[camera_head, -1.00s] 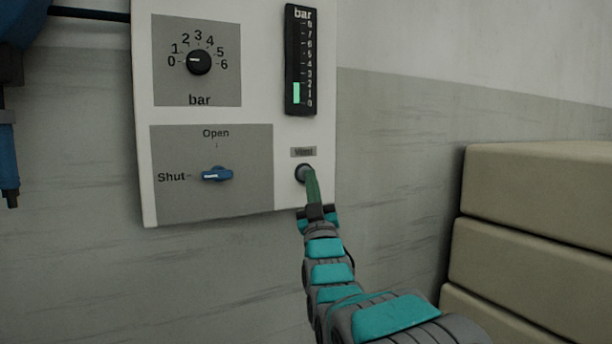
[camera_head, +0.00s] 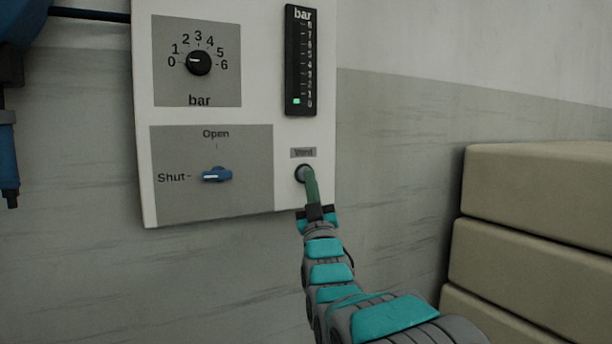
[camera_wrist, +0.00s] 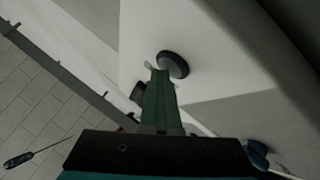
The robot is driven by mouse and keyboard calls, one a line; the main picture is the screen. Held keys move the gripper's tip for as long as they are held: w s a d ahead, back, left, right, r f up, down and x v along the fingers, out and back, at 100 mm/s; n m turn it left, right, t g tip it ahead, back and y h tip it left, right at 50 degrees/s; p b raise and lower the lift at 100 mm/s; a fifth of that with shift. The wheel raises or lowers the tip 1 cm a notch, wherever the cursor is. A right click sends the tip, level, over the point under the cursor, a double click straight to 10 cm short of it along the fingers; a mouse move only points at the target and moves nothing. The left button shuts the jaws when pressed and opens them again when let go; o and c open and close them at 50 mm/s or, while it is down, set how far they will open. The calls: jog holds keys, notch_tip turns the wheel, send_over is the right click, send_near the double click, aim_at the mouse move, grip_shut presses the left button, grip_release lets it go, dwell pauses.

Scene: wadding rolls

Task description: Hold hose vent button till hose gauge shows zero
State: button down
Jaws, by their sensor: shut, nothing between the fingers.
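The dark round vent button (camera_head: 303,173) sits below the Vent label (camera_head: 303,152) on the white panel. My gripper (camera_head: 308,178) is shut and empty, with its green fingertips at the button. In the wrist view my gripper (camera_wrist: 158,75) reaches the edge of the vent button (camera_wrist: 173,65); exact contact is hard to tell. The hose gauge (camera_head: 300,60) is a black vertical bar scale. Its green bar is very short, at about the 0 to 1 marks, just above zero.
The dial (camera_head: 198,62) points toward 0. The blue valve handle (camera_head: 216,174) points toward Shut. Stacked beige blocks (camera_head: 535,180) stand at the right. A blue object (camera_head: 8,165) hangs at the far left.

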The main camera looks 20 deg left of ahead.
jog(key=shift+d+f, duration=0.1)
dwell(0.8)
jog(key=shift+s+d+b, duration=0.5)
jog(key=shift+s+b, duration=0.05)
jog(key=shift+s+d+b, duration=1.15)
jog(key=shift+s+d, duration=0.45)
jog(key=shift+d, duration=0.3)
